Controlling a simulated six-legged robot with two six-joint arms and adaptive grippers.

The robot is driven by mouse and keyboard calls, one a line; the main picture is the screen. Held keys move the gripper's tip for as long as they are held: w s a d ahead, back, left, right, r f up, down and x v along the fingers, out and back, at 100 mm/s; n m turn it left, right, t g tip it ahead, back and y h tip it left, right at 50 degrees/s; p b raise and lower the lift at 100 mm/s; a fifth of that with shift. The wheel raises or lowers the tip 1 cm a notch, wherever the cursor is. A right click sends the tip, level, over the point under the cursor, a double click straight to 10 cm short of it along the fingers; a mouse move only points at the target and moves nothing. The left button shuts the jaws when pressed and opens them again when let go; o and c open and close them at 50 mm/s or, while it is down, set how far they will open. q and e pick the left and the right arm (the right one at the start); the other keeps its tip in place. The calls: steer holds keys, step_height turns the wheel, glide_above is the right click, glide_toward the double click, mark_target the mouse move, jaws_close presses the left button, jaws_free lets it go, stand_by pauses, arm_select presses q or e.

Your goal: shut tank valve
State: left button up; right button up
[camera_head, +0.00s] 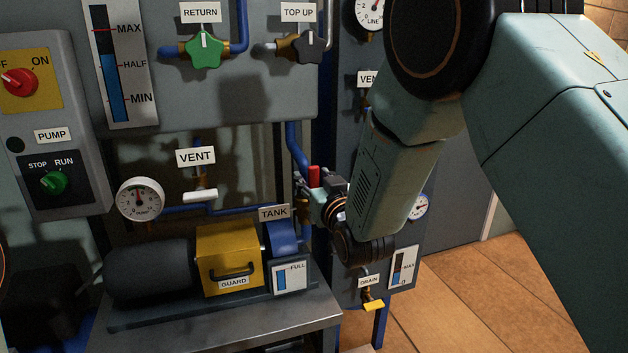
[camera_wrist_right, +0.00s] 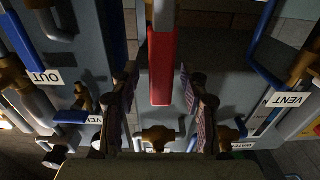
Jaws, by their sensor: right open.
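The red tank valve handle (camera_head: 313,176) stands upright beside the TANK label (camera_head: 274,213) in the head view. In the right wrist view the red handle (camera_wrist_right: 161,68) hangs in the upper middle, between the two finger lines. My right gripper (camera_head: 318,200) is at the valve, partly hidden by its own wrist. In the wrist view its fingers (camera_wrist_right: 160,98) are apart, one on each side of the handle, with gaps between. I cannot tell how deep the handle sits between them. The valve body is mostly hidden. My left gripper is not in view.
A yellow guard (camera_head: 228,250) and dark pump motor sit on the bench at left. A white VENT lever (camera_head: 200,195), blue pipes and a pressure gauge (camera_head: 140,199) are near. A yellow DRAIN lever (camera_head: 373,305) is below my right wrist. Open floor lies at right.

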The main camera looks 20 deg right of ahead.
steer(key=shift+w, duration=0.1)
jaws_close()
stand_by(0.3)
stand_by(0.4)
